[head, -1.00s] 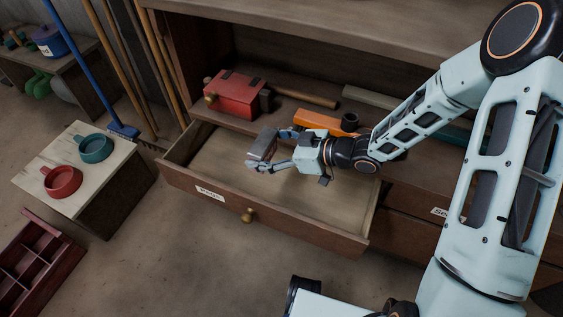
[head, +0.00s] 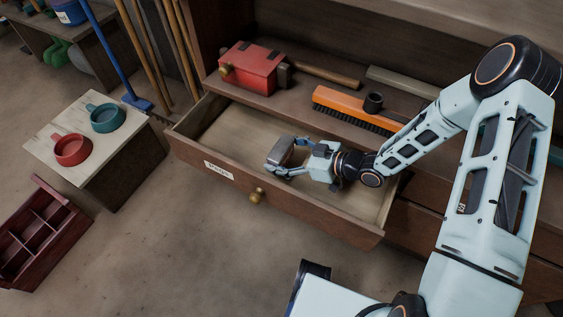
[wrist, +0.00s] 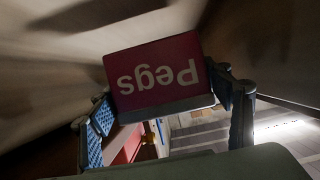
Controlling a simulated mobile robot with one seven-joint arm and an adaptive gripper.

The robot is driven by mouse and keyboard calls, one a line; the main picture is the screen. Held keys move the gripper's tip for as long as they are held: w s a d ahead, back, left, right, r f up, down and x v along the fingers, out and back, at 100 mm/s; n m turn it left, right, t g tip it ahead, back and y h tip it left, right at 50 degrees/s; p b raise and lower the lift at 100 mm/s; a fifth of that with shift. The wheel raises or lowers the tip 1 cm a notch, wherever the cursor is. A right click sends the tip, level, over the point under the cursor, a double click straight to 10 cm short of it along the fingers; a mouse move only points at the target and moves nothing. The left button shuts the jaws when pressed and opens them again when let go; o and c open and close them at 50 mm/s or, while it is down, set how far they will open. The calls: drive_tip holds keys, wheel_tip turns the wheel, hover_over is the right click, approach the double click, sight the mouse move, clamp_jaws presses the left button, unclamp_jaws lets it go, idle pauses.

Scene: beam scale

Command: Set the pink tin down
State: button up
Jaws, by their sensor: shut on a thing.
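My gripper (head: 280,158) is shut on the pink tin, low over or inside the open drawer (head: 330,221), close behind its front panel. In the head view the tin (head: 280,150) looks like a small dark grey-brown block between my fingers. In the wrist view the tin (wrist: 156,76) shows a deep pink face with the word "Pegs" upside down, one finger at each side. I cannot tell whether its underside touches the drawer floor. The drawer has a label and a brass knob (head: 256,196) on its front.
The drawer floor (head: 225,132) is bare left of my gripper. On the shelf behind are a red box (head: 252,68), a hammer (head: 325,74) and an orange brush (head: 345,107). A stand with a red cup (head: 72,150) and a teal cup (head: 106,118) is left.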

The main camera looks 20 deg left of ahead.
sight(287, 161)
drive_tip(key=shift+f+b, duration=0.55)
drive_tip(key=shift+f, duration=1.2)
drive_tip(key=shift+f, duration=0.15)
drive_tip(key=o, duration=1.2)
drive_tip(key=shift+o, duration=0.2)
drive_tip(key=shift+r, duration=0.2)
drive_tip(key=p+v, duration=0.3)
drive_tip(key=v, duration=0.9)
drive_tip(key=shift+r, duration=0.1)
